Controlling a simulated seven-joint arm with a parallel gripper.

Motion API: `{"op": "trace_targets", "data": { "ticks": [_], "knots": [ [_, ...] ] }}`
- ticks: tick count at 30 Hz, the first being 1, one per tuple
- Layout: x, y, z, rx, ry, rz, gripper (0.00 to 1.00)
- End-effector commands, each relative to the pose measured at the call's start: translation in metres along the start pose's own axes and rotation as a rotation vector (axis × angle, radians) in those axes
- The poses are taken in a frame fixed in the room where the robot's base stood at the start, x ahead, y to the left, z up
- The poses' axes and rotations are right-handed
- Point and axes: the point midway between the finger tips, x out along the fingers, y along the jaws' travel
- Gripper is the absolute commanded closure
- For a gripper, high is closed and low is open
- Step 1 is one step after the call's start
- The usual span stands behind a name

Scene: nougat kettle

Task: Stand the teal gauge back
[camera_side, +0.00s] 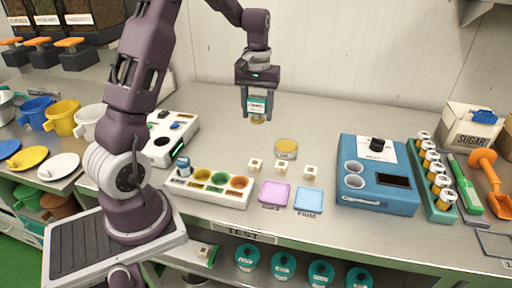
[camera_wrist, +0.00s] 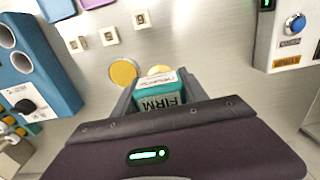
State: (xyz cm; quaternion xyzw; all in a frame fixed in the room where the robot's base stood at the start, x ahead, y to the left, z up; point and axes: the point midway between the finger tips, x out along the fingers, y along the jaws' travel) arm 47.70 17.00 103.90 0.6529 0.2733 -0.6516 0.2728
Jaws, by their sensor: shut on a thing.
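My gripper (camera_side: 257,112) is shut on the teal gauge (camera_side: 257,102) and holds it upright, well above the bench. The gauge has a white label and a pale yellow lower end. In the wrist view the teal gauge (camera_wrist: 160,98) sits between the fingers, with "FIRM" readable on it. A white rack (camera_side: 212,194) stands on the bench, to the left of and below the gripper. The other wells look empty.
A yellow disc (camera_side: 286,148) lies on the bench, with three small white blocks (camera_side: 282,169) in front of it. A purple pad (camera_side: 274,193) and a light blue pad (camera_side: 308,200) lie nearer the front. A blue machine (camera_side: 378,170) stands to the right.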

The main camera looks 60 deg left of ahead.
Motion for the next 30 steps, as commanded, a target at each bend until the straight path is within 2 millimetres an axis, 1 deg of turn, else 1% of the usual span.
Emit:
{"op": "trace_targets", "data": {
  "ticks": [1, 2, 4, 7, 11, 15, 18, 24, 28, 29, 30],
  "knots": [
    [0.0, -0.009, -0.002, 0.001, -0.001, 0.001, 0.78],
    [0.003, -0.012, -0.002, 0.003, -0.002, 0.001, 0.78],
    [0.018, -0.015, -0.002, 0.006, -0.005, 0.0, 0.78],
    [0.043, -0.015, -0.002, 0.008, -0.006, -0.001, 0.78],
    [0.064, -0.015, -0.002, 0.007, -0.003, 0.0, 0.78],
    [0.091, -0.015, -0.002, 0.007, -0.004, 0.0, 0.78],
    [0.099, -0.014, -0.002, 0.008, -0.001, 0.001, 0.78],
    [0.099, -0.014, -0.003, 0.007, 0.001, 0.001, 0.78],
    [0.102, -0.014, -0.003, 0.007, 0.0, 0.001, 0.78],
    [0.102, -0.014, -0.003, 0.007, 0.001, 0.001, 0.43],
    [0.102, -0.014, -0.003, 0.007, 0.001, 0.001, 0.35]
  ]
}}
